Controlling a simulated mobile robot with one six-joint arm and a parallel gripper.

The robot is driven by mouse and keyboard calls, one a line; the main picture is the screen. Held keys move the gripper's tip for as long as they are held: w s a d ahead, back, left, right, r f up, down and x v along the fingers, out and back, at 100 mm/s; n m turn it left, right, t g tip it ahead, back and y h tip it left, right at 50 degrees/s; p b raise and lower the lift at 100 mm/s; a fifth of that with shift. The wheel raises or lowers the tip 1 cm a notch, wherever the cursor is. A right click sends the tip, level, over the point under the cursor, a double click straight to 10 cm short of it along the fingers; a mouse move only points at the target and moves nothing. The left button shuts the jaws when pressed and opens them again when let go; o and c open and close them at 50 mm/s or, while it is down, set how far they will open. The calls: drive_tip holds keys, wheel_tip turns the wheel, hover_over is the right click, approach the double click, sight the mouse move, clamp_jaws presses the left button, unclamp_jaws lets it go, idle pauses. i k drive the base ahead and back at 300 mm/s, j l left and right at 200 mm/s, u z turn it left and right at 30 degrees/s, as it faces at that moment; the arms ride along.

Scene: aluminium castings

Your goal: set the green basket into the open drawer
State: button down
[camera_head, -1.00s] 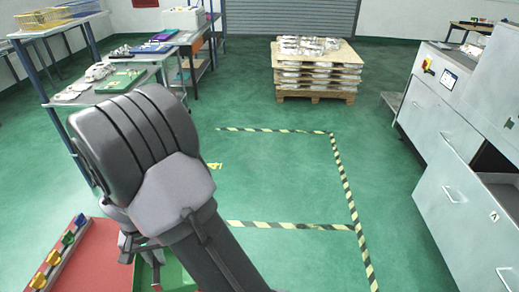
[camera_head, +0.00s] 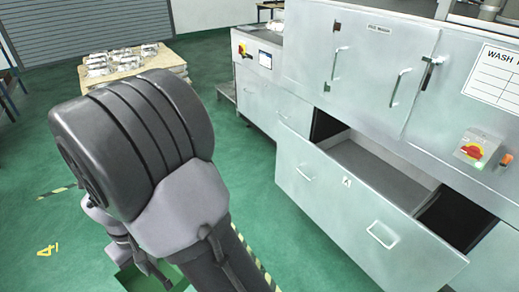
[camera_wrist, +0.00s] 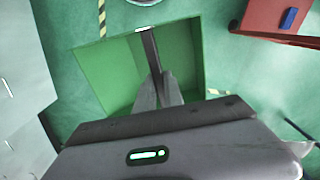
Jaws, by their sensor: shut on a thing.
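The green basket (camera_wrist: 112,72) hangs below my gripper (camera_wrist: 157,92) in the wrist view, its open top facing the camera. My gripper is shut on the basket; a bar runs from the fingers to the basket's far rim, and the exact grip point is partly hidden. In the head view only a corner of the basket (camera_head: 130,277) shows at the bottom edge, behind my arm. The open drawer (camera_head: 375,170) is pulled out of the grey washing cabinet at the right, and its visible inside is empty. The basket is left of the drawer and apart from it.
The cabinet (camera_head: 360,62) has doors with handles above the drawer and a red switch (camera_head: 473,151) at right. A pallet of castings (camera_head: 125,65) stands back left. A red surface with a blue item (camera_wrist: 278,18) shows in the wrist view. Green floor lies before the drawer.

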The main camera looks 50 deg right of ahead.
sight(365, 177)
drive_tip(key=i+l+z, duration=0.15)
drive_tip(key=l+z, duration=0.25)
drive_tip(key=l, duration=0.15)
drive_tip(key=i+l+z, duration=0.2)
drive_tip(key=l+z, duration=0.2)
drive_tip(key=i+l+z, duration=0.4)
drive_tip(key=l, duration=0.15)
drive_tip(key=i+l+z, duration=0.2)
drive_tip(key=l+z, duration=0.25)
drive_tip(key=i+l+z, duration=0.2)
drive_tip(key=i+z, duration=0.2)
